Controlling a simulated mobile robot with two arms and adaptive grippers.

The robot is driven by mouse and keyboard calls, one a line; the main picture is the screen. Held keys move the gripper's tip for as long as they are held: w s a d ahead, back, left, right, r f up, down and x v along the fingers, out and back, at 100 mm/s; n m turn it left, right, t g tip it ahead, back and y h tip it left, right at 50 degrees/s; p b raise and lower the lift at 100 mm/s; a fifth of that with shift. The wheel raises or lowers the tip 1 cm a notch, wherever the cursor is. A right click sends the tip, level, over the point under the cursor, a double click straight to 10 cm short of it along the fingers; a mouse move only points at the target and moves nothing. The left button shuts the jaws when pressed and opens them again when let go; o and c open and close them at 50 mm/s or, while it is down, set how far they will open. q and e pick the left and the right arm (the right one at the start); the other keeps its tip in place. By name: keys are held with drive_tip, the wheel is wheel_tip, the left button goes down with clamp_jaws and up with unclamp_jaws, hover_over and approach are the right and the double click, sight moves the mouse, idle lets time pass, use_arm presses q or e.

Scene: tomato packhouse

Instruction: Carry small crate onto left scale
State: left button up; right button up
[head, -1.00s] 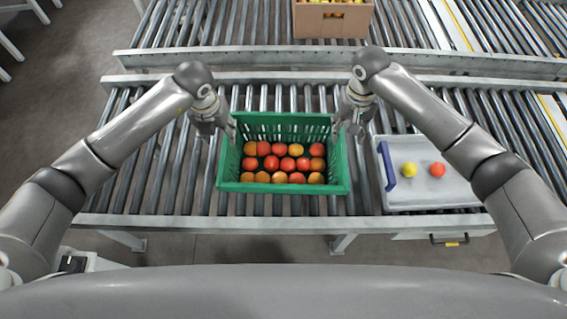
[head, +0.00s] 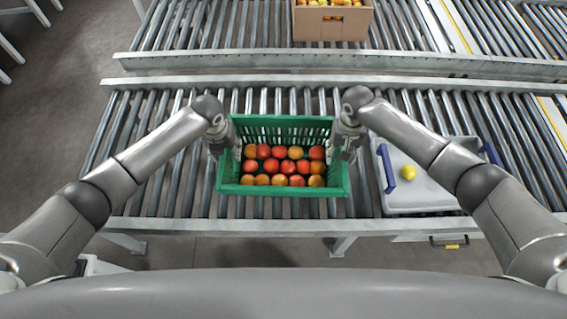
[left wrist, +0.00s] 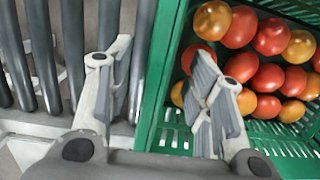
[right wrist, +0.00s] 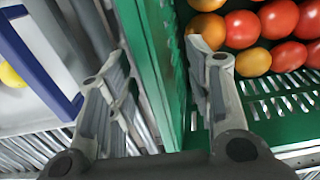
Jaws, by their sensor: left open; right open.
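The small green crate (head: 284,190) stands on the roller conveyor in the middle of the head view, with red and orange tomatoes in it. My left gripper (head: 232,152) is at its left wall. In the left wrist view the open left fingers (left wrist: 158,85) straddle the crate's rim (left wrist: 160,80), one outside and one inside. My right gripper (head: 340,152) is at the right wall. In the right wrist view the open right fingers (right wrist: 155,75) straddle that rim (right wrist: 150,60) the same way. No scale is clearly recognisable in these views.
A pale tray (head: 420,196) with blue handles stands on the rollers to the right, a yellow tomato (head: 408,172) in it; my right arm covers part of it. A cardboard box (head: 331,25) of fruit stands on the far conveyor. The rollers (head: 165,165) left of the crate are clear.

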use_arm(q)
drive_tip(key=shift+f, duration=0.3)
use_arm(e)
drive_tip(key=shift+f, duration=0.35)
use_arm(q)
drive_tip(key=shift+c, duration=0.4)
use_arm(e)
drive_tip(key=shift+c, duration=0.3)
use_arm(q)
clamp_jaws()
use_arm(e)
clamp_jaws()
use_arm(q)
drive_tip(key=shift+w+r, duration=0.1)
use_arm(e)
drive_tip(key=shift+r, duration=0.15)
